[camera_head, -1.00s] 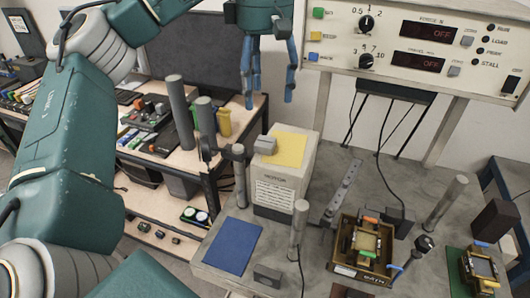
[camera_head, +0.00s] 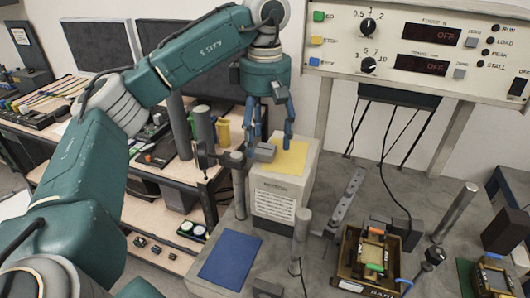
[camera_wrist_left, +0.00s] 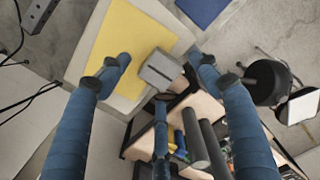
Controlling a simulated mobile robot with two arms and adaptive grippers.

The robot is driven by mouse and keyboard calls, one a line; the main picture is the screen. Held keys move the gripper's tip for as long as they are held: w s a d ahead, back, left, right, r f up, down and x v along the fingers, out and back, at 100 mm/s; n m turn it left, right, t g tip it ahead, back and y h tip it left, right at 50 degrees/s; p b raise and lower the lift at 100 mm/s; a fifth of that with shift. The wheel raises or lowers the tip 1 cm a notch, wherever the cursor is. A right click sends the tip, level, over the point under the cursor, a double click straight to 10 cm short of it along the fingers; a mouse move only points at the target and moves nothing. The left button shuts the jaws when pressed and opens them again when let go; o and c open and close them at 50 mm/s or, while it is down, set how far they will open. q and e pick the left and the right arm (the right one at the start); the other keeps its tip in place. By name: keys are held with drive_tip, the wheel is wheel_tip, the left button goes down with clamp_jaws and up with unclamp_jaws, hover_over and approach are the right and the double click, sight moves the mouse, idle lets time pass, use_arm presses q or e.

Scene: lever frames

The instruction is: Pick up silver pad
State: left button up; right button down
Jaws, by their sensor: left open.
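The silver pad (camera_head: 265,152) is a small grey block on top of the pale box, at the edge of a yellow sheet (camera_head: 291,157). My left gripper (camera_head: 271,142) is open above the box, its blue fingers pointing down around the pad's area. In the left wrist view the silver pad (camera_wrist_left: 160,69) lies between the spread fingertips, nearer the right one, with no clear contact. The yellow sheet (camera_wrist_left: 125,50) shows beside it. My right gripper is not in view.
The pale box (camera_head: 274,203) stands on a grey bench with a blue mat (camera_head: 230,260) and upright metal posts, one post (camera_head: 239,185) close beside the box. A control panel (camera_head: 415,40) hangs above. A wooden tray (camera_head: 370,262) of parts sits at the right.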

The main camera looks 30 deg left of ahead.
use_arm(q)
drive_tip(key=shift+f, duration=0.95)
drive_tip(key=shift+c, duration=0.5)
clamp_jaws()
drive_tip(key=shift+r, duration=0.15)
